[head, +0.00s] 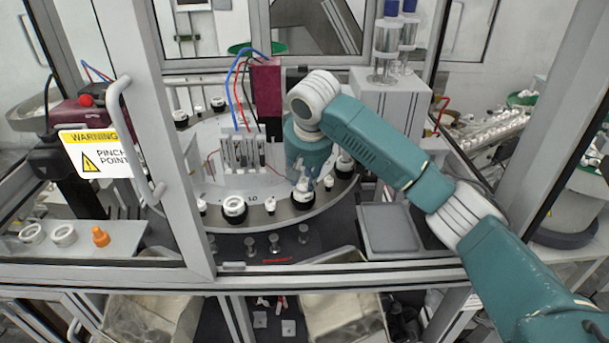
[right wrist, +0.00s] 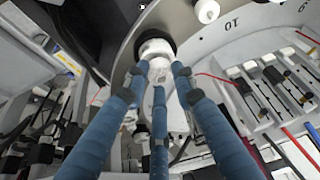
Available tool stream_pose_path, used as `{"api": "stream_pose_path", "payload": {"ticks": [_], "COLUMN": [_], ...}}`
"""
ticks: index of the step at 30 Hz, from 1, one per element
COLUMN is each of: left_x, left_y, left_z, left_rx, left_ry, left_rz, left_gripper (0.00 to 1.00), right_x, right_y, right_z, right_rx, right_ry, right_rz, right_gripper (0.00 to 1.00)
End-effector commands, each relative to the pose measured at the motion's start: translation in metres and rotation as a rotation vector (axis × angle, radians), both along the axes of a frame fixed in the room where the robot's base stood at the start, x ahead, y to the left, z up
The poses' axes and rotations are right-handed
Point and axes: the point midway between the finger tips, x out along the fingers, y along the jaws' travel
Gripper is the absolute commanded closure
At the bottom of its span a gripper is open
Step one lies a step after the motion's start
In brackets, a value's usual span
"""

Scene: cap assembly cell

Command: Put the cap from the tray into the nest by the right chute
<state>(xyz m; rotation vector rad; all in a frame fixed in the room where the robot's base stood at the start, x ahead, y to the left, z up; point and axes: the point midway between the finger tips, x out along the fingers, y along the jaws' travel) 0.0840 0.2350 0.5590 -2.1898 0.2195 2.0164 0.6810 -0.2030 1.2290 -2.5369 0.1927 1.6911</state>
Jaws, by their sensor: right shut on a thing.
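My right gripper (head: 302,180) is over the near edge of the round dial plate (head: 272,218). In the right wrist view its blue fingers (right wrist: 158,80) are closed around a white cap (right wrist: 157,64). The cap is at a black round nest (right wrist: 155,47) on the plate's rim; whether it is fully seated I cannot tell. In the head view the same nest (head: 303,205) shows just below the fingers, with white in it. The grey tray (head: 388,228) at the right of the plate is empty. My left gripper is not in view.
Other black nests with white parts, such as one at the front (head: 234,210), stand around the plate. A framed door with a warning sign (head: 95,152) stands at the left. A side shelf holds white rings (head: 63,236) and an orange part (head: 101,236).

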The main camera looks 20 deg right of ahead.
Motion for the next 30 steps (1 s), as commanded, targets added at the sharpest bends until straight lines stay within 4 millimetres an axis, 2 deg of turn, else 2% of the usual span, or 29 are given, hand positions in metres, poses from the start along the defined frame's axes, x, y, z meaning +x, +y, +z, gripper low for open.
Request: {"api": "stream_pose_path", "payload": {"ticks": [16, 18, 20, 30], "left_x": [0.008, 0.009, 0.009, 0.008], "left_y": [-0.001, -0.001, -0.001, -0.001], "left_z": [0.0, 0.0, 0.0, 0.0], "left_rx": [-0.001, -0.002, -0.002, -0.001], "left_ry": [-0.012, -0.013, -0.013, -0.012], "left_rz": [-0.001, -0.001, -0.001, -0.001], "left_gripper": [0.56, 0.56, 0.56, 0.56], "right_x": [0.0, 0.0, 0.0, 0.0], "right_y": [0.0, 0.0, 0.0, 0.0], "right_z": [-0.012, -0.013, -0.013, -0.012], "right_rx": [-0.001, -0.001, -0.001, 0.0], "right_ry": [0.001, 0.002, 0.002, 0.001], "right_rz": [0.001, 0.001, 0.001, 0.001], "right_gripper": [0.82, 0.64, 0.55, 0.55]}}
